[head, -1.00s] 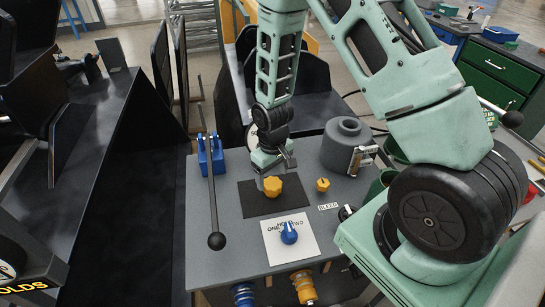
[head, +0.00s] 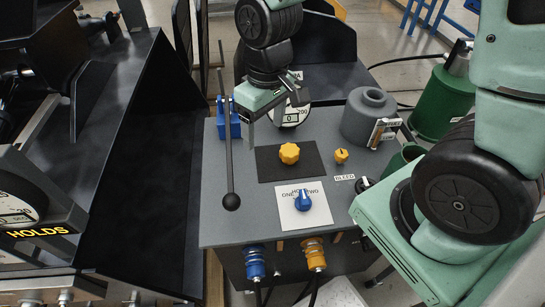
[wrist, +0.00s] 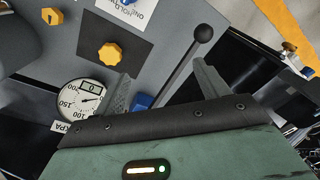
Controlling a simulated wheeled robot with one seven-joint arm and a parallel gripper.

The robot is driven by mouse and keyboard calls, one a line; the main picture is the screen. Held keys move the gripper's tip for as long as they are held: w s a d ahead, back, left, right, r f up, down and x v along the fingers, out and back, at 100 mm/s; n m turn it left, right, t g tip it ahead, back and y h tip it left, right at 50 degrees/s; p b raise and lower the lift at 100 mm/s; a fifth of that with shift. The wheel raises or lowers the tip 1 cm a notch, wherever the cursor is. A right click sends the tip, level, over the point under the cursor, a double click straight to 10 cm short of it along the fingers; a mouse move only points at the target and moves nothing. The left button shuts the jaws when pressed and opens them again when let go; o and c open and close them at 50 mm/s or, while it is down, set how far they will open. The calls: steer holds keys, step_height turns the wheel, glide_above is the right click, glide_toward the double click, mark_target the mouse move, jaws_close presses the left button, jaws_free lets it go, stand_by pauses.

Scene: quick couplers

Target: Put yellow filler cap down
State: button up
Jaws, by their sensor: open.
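The yellow filler cap (head: 289,153), knob-like with a lobed edge, sits on a black mat (head: 267,168) on the grey bench top. It also shows on the mat in the wrist view (wrist: 109,53). My gripper (head: 276,122) is open and empty, above and behind the cap. In the wrist view its two fingers (wrist: 160,78) are spread apart with nothing between them. The cap lies clear of both fingers.
A black-knobbed lever (head: 230,180) with a blue base stands left of the mat. A round gauge (head: 290,114) is behind it. A smaller yellow knob (head: 341,156), a grey cylinder (head: 369,117) and a blue selector (head: 303,201) on a white plate are nearby.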

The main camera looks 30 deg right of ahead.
steer(key=s+a+r+n, duration=0.2)
steer(key=s+a+r, duration=0.1)
steer(key=s, duration=0.4)
steer(key=s+a+r+n, duration=0.1)
steer(key=s+a+r, duration=0.2)
steer(key=s, duration=0.4)
steer(key=shift+a+n, duration=0.4)
steer(key=shift+a, duration=0.1)
